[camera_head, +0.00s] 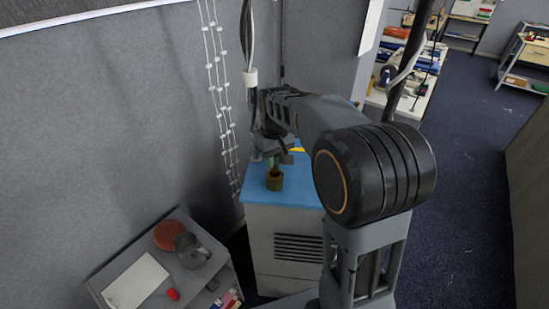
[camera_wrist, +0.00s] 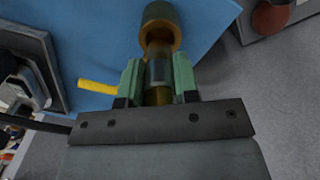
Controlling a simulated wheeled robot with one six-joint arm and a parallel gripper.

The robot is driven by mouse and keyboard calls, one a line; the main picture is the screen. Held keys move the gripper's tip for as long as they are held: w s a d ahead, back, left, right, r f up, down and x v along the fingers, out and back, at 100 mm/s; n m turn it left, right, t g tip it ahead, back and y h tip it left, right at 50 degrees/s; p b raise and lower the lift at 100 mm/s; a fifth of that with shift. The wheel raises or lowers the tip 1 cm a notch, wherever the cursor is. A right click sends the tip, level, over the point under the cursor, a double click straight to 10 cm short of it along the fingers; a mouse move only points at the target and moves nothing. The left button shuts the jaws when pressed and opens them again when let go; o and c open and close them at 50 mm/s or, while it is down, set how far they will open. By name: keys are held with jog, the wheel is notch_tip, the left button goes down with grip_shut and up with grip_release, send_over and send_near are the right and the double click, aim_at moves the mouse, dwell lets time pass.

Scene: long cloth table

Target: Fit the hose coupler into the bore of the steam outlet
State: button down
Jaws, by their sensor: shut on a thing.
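The steam outlet is a brass-coloured cylinder (camera_wrist: 160,14) with an open bore, at the top of the wrist view. It stands on the blue top of a cabinet and also shows in the head view (camera_head: 275,183). My gripper (camera_wrist: 158,80), with green fingers, is shut on the hose coupler (camera_wrist: 159,70), a grey and brass cylinder. The coupler's far end lines up with the bore and overlaps its mouth in the wrist view. I cannot tell whether it is inside or how deep. In the head view my gripper (camera_head: 273,163) is right above the outlet, and the coupler is mostly hidden.
The blue-topped cabinet (camera_head: 285,222) has a vented front. A yellow handle-like piece (camera_wrist: 97,87) lies left of the fingers in the wrist view. A low grey shelf unit (camera_head: 195,286) holds a jug (camera_head: 191,250), a red-brown disc (camera_head: 169,235) and paper. Hanging cords are near the wall.

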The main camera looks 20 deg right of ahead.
aim_at(275, 168)
jog(key=shift+f+b, duration=1.35)
jog(key=shift+f, duration=0.6)
jog(key=c, duration=0.8)
grip_release()
notch_tip(275, 168, up, 14)
jog(key=shift+f+b, duration=0.1)
jog(key=shift+b, duration=0.2)
